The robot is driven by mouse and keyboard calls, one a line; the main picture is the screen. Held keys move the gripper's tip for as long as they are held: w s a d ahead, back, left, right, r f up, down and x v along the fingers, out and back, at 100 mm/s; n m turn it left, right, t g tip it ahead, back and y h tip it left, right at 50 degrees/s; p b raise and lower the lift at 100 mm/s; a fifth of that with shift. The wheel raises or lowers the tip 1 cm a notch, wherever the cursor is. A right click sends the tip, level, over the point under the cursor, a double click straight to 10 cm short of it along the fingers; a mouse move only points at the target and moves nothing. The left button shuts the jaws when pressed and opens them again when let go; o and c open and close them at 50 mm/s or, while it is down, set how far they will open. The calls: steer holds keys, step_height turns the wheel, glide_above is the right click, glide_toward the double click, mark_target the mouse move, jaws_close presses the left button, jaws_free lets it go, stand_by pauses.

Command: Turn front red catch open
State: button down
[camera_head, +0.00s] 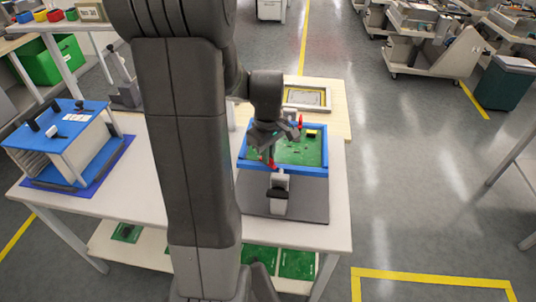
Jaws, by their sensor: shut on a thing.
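A blue frame (308,170) holds a green board (308,152) on a dark grey base plate (308,205) on the white table. The front red catch (272,164) is at the frame's near edge, partly hidden by my gripper. A second red catch (300,121) stands upright at the far edge. My gripper (268,152) reaches down to the frame's near-left part and is shut on the front red catch. The fingertips are small and partly hidden, so the catch's exact angle cannot be told.
A grey and black clamp-like part (279,193) stands on the base plate in front of the frame. A blue-topped rack (62,132) stands on a blue mat at the left. A framed panel (305,97) lies on the wooden surface behind.

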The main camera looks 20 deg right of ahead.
steer(key=n, duration=0.7)
stand_by(0.6)
steer(key=c, duration=1.5)
jaws_free()
steer(key=shift+c, duration=0.2)
step_height(320, 180, up, 14)
steer(key=shift+b, duration=0.45)
steer(key=shift+f, duration=0.15)
